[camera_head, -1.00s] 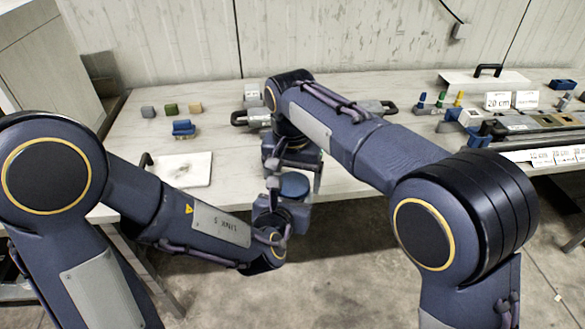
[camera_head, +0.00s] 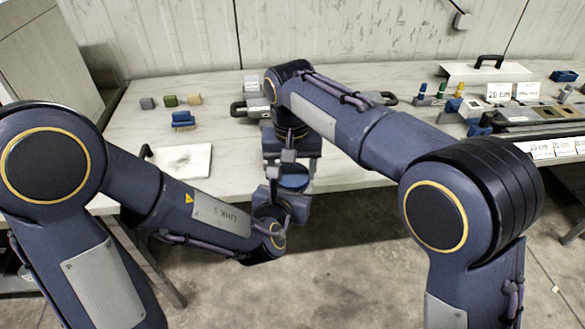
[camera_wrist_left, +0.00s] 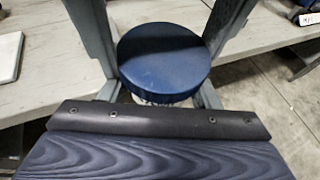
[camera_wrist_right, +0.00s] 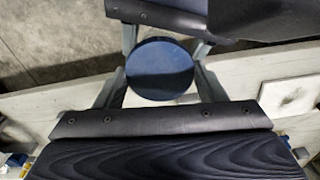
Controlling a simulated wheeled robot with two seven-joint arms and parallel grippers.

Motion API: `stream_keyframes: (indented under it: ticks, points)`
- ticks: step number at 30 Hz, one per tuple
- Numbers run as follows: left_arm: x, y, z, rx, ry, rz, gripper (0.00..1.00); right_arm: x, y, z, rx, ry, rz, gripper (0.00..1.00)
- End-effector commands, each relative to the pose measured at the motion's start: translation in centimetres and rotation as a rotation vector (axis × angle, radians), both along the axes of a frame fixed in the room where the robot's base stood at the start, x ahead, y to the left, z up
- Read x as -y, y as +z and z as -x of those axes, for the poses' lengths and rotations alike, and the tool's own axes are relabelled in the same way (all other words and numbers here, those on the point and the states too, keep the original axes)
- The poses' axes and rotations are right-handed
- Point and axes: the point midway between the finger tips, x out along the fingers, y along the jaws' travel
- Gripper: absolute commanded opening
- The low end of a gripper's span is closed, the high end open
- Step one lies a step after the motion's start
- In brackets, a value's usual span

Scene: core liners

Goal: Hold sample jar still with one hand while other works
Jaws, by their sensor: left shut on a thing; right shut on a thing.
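The sample jar shows mainly as its round dark blue lid (camera_head: 294,181), between my two grippers just off the table's front edge. The lid fills the gap between the fingers in the left wrist view (camera_wrist_left: 163,58) and in the right wrist view (camera_wrist_right: 160,68). My left gripper (camera_head: 285,198) is shut on the jar from below and in front. My right gripper (camera_head: 288,168) comes from above and behind and is shut on the lid. The jar's body is mostly hidden; a pale strip shows under the lid in the left wrist view.
A white board (camera_head: 182,161) lies at the table's left front. Small blocks (camera_head: 170,101) and a blue brush-like item (camera_head: 183,119) lie behind it. A dark-handled case (camera_head: 238,109) is partly hidden behind my right arm. Bottles, signs and a long rack (camera_head: 520,125) crowd the right.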

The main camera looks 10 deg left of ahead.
Motion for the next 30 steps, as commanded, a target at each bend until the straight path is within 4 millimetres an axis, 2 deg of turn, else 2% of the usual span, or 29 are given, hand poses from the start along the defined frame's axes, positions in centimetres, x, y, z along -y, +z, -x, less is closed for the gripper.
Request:
stream_keyframes:
  ticks: [5, 6, 11, 20, 30]
  points:
    - [0.0, 0.0, 0.0, 0.001, 0.000, 0.000, 0.00, 0.0, 0.0, 0.0, 0.000, -0.002, 0.000, 0.36]
    - [0.0, 0.0, 0.0, 0.001, 0.000, 0.000, 0.00, 0.0, 0.0, 0.0, 0.000, -0.003, 0.000, 0.66]
    - [0.0, 0.0, 0.0, 0.001, 0.000, 0.000, 0.00, 0.0, 0.0, 0.0, 0.000, -0.004, 0.000, 0.85]
    - [0.0, 0.0, 0.0, 0.001, 0.000, 0.000, 0.00, 0.0, 0.4, 0.0, 0.001, -0.005, -0.001, 0.85]
    - [0.0, 0.0, 0.0, 0.001, 0.000, 0.000, 0.00, -0.1, 4.3, 0.2, 0.001, -0.005, -0.001, 0.85]
